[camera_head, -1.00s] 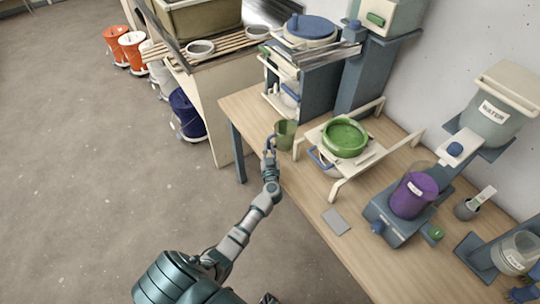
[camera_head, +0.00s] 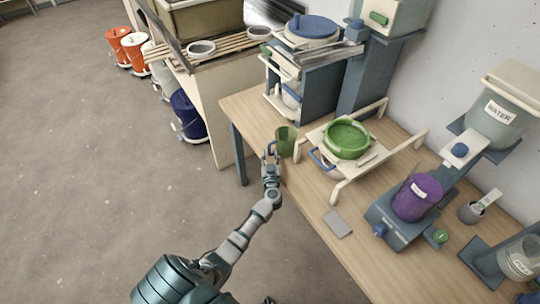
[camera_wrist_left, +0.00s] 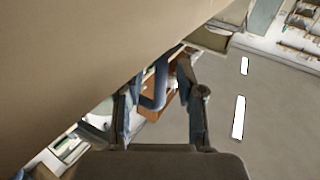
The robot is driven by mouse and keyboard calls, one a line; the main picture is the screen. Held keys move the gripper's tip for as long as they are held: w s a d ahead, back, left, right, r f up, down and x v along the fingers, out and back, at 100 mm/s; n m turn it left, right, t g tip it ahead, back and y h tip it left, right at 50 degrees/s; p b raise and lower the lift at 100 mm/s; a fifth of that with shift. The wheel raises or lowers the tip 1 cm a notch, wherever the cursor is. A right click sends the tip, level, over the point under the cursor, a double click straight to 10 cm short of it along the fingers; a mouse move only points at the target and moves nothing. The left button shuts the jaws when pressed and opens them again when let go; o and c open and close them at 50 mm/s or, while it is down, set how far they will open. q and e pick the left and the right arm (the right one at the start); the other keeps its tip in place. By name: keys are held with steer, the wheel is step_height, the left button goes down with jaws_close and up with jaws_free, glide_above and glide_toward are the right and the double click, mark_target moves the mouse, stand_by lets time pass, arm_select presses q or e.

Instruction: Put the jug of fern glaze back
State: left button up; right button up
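The green jug (camera_head: 287,141) stands upright on the wooden table (camera_head: 312,190), close to its front edge. My left gripper (camera_head: 271,164) is just short of the handle in the head view. In the left wrist view its two fingers (camera_wrist_left: 162,108) are spread apart. No label is readable on the jug. My right gripper is not in view.
A cream stand (camera_head: 335,190) with a green bowl (camera_head: 347,139) is right of the jug. A purple container (camera_head: 417,197) sits on a blue-grey device further right. A grey flat plate (camera_head: 337,223) lies near the front edge. Shelving (camera_head: 310,92) stands behind.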

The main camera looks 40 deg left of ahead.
arm_select(q)
steer(key=shift+s+d+r, duration=0.1)
steer(key=shift+s+d, duration=0.05)
steer(key=p+v, duration=0.2)
steer(key=v, duration=0.9)
steer(key=shift+s+d+p, duration=0.2)
steer(key=shift+s+p, duration=0.05)
steer(key=shift+p, duration=0.1)
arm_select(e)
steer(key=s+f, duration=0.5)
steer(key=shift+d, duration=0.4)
